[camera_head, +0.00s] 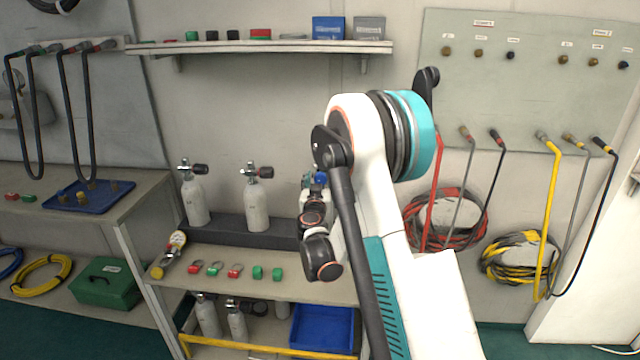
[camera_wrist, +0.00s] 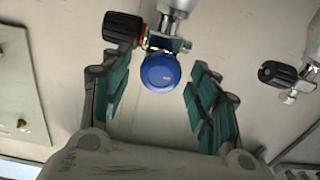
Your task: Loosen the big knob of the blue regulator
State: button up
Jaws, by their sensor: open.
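The big blue knob (camera_wrist: 160,73) of the blue regulator faces my wrist camera, between my gripper's two teal-padded fingers. My gripper (camera_wrist: 157,82) is open, with a gap on both sides of the knob. The regulator sits at a metal cylinder valve (camera_wrist: 172,42) with a black handwheel (camera_wrist: 123,28) to its left. In the head view a small patch of the blue regulator (camera_head: 321,178) shows behind my arm; the rest of it and my fingers are largely hidden there.
Two more white cylinders (camera_head: 195,203) (camera_head: 257,207) stand in the dark rack to the left. Another black valve handwheel (camera_wrist: 277,74) is right of my fingers in the wrist view. Red and green small parts (camera_head: 236,271) lie on the bench front. A shelf (camera_head: 270,48) hangs above.

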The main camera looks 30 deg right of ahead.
jog(key=c, duration=1)
jog(key=shift+c, duration=0.2)
